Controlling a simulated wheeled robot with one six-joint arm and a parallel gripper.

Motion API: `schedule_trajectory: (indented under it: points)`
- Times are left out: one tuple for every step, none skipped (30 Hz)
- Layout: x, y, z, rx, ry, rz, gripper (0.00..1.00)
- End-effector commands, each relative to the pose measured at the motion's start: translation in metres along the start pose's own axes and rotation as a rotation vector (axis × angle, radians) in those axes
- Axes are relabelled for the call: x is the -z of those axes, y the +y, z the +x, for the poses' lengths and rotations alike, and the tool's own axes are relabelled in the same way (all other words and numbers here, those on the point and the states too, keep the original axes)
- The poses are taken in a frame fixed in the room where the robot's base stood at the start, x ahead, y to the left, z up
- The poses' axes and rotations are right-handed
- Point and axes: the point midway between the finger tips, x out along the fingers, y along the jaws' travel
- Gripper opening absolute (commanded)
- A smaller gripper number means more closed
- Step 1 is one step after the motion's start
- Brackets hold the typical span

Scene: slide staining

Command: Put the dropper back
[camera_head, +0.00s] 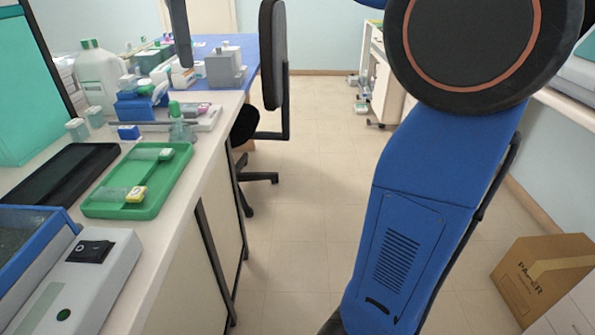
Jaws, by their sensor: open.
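The dropper, with a green rubber bulb (174,108), stands upright at a small clear glass bottle (182,131) near the bench's right edge. It appears to sit in the bottle's neck; its lower part cannot be made out. My gripper (183,60) shows only as a dark grey finger part coming down from the top edge, above and apart from the dropper. It is open, and nothing is seen between its jaws. The rest of the gripper is out of frame.
A green tray (112,208) with slides lies in front of the bottle, beside a black flat pad (62,175). Blue-and-white items (137,105) and a large white bottle (98,75) stand behind. A grey block (225,68) stands farther back.

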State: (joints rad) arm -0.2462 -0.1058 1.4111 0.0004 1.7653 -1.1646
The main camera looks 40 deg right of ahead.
Motion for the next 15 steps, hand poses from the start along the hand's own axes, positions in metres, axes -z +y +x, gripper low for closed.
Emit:
schedule_trajectory:
  points:
    - [-0.012, -0.012, 0.010, -0.014, 0.005, 0.064, 0.40]
    - [-0.018, -0.017, 0.016, -0.024, 0.010, 0.107, 0.40]
    - [-0.025, -0.025, 0.025, -0.037, 0.015, 0.165, 0.40]
    - [-0.031, -0.031, 0.033, -0.046, 0.020, 0.209, 0.40]
    - [-0.037, -0.037, 0.041, -0.055, 0.025, 0.253, 0.40]
    - [-0.045, -0.046, 0.051, -0.069, 0.033, 0.311, 0.40]
    - [-0.051, -0.052, 0.059, -0.078, 0.039, 0.354, 0.40]
    - [-0.056, -0.059, 0.067, -0.087, 0.045, 0.398, 0.40]
    - [-0.063, -0.068, 0.079, -0.099, 0.053, 0.457, 0.40]
    - [-0.069, -0.074, 0.087, -0.109, 0.061, 0.500, 0.40]
    - [-0.074, -0.081, 0.096, -0.118, 0.068, 0.543, 0.40]
    - [-0.081, -0.090, 0.109, -0.128, 0.078, 0.602, 0.40]
    - [-0.086, -0.098, 0.118, -0.137, 0.086, 0.645, 0.40]
    - [-0.091, -0.105, 0.128, -0.145, 0.094, 0.688, 0.40]
    - [-0.097, -0.115, 0.141, -0.157, 0.105, 0.746, 0.40]
